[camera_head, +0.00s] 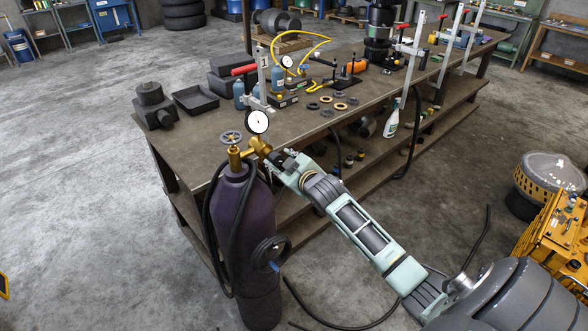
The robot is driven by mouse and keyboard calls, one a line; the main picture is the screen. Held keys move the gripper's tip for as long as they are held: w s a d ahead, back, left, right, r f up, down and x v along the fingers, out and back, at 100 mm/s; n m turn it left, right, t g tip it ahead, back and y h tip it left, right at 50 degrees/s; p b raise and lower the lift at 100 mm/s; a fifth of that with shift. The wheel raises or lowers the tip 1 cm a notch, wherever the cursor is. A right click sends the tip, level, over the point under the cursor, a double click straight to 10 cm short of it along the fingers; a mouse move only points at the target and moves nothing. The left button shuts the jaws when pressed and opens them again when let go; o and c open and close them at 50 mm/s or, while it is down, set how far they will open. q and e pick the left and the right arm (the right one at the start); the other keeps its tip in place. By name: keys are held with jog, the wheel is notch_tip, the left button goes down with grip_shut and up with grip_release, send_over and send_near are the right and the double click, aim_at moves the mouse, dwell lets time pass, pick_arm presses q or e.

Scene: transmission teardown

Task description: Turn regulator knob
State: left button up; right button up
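A dark purple gas cylinder (257,235) stands upright at the front left end of the workbench. On its top sit a brass valve with a grey handwheel (231,138) and a brass regulator (260,143) with a round white gauge (257,121). My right arm reaches in from the lower right. My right gripper (278,157) is at the right side of the regulator, its fingertips close against the brass. The regulator knob is not clearly visible there, and I cannot tell whether the fingers are closed on it. My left gripper is not in view.
The workbench (210,130) runs behind the cylinder, with clamps, rings, a black tray (196,100) and gauges on it. A black hose (215,235) hangs along the cylinder. A yellow machine (556,235) stands at the right. The concrete floor at left is clear.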

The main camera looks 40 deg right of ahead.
jog(key=v, duration=1)
jog(key=s+f+m+g+b, duration=0.1)
jog(key=s+f+g+b, duration=0.2)
jog(key=f, duration=1.4)
jog(key=s+f+m+g+b, duration=0.1)
jog(key=s+f+g+b, duration=0.3)
jog(key=f, duration=1.2)
jog(key=s+a+f+g+b, duration=0.1)
jog(key=s+a+f, duration=0.2)
jog(key=s+f, duration=0.55)
jog(key=s+a+f+b, duration=0.25)
jog(key=s+f, duration=0.35)
jog(key=f, duration=0.6)
jog(key=s+a+f+g+b, duration=0.1)
jog(key=s+a+f, duration=0.3)
jog(key=s, duration=0.5)
jog(key=s+a+f+g+y+b, duration=0.1)
jog(key=s+a+f, duration=0.3)
jog(key=s+f, duration=0.4)
jog(key=s+a+f+g+y+b, duration=0.1)
jog(key=s+a+f+g+b, duration=0.1)
jog(key=s+f, duration=0.4)
jog(key=s+a+g, duration=0.1)
jog(key=s+a, duration=0.1)
jog(key=s, duration=0.2)
jog(key=shift+s+f+m, duration=0.25)
jog(key=shift+s+m, duration=0.15)
